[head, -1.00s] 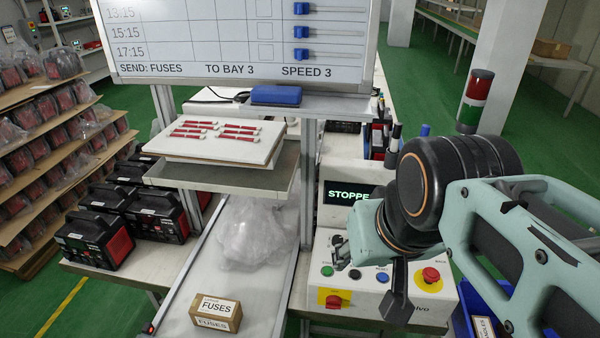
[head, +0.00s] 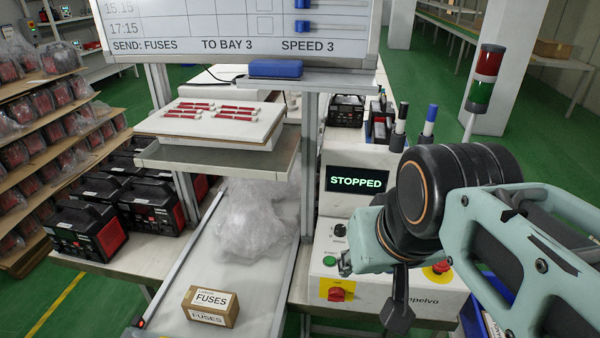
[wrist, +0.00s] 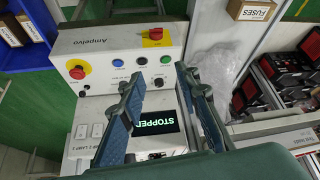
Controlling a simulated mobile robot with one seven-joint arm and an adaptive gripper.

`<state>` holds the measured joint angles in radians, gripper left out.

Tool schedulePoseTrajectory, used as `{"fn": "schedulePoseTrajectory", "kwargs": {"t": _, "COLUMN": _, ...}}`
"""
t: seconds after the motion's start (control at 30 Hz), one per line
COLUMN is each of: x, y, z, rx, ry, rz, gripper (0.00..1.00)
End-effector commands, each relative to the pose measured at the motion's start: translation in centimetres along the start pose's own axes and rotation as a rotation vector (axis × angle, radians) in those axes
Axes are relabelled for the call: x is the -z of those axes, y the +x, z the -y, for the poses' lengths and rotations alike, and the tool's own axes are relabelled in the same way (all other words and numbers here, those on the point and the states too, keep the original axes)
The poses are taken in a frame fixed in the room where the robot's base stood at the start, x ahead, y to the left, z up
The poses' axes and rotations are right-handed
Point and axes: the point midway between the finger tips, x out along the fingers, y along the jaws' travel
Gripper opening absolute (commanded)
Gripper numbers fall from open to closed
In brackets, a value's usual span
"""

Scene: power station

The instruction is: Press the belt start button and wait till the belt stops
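The grey-white control box shows a black display (head: 357,184) reading STOPPED. Its green button (head: 330,261) is on the front panel in the head view. The wrist view shows the panel upside down, with the green button (wrist: 166,59), a black button (wrist: 141,60) and a blue button (wrist: 117,62) in a row. My gripper (wrist: 157,78) is open and empty, its two fingers apart over the panel. In the head view my wrist hides most of it. The belt (head: 240,270) carries a brown FUSES box (head: 211,305) at its near end and a clear plastic bag (head: 252,222).
A red mushroom button (wrist: 77,72) and a red switch on a yellow plate (wrist: 155,35) sit near the row, with a black knob (wrist: 158,82). A signal tower (head: 485,78) stands behind. A shelf with a tray of fuses (head: 218,120) overhangs the belt.

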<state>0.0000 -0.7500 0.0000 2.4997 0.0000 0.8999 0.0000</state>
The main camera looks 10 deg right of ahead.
Motion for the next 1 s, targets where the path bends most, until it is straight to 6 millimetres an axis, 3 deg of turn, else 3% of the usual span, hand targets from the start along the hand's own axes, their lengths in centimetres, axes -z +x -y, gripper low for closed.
{"fn": "schedulePoseTrajectory", "kwargs": {"t": 0.03, "x": 0.00, "y": 0.00, "z": 0.00, "rx": 0.000, "ry": 0.000, "rz": 0.000, "gripper": 0.22}}
{"fn": "schedulePoseTrajectory", "kwargs": {"t": 0.23, "x": -0.01, "y": 0.01, "z": 0.00, "rx": 0.000, "ry": 0.000, "rz": 0.000, "gripper": 0.00}}
{"fn": "schedulePoseTrajectory", "kwargs": {"t": 1.0, "x": -0.02, "y": 0.01, "z": 0.00, "rx": 0.000, "ry": 0.000, "rz": 0.000, "gripper": 0.00}}
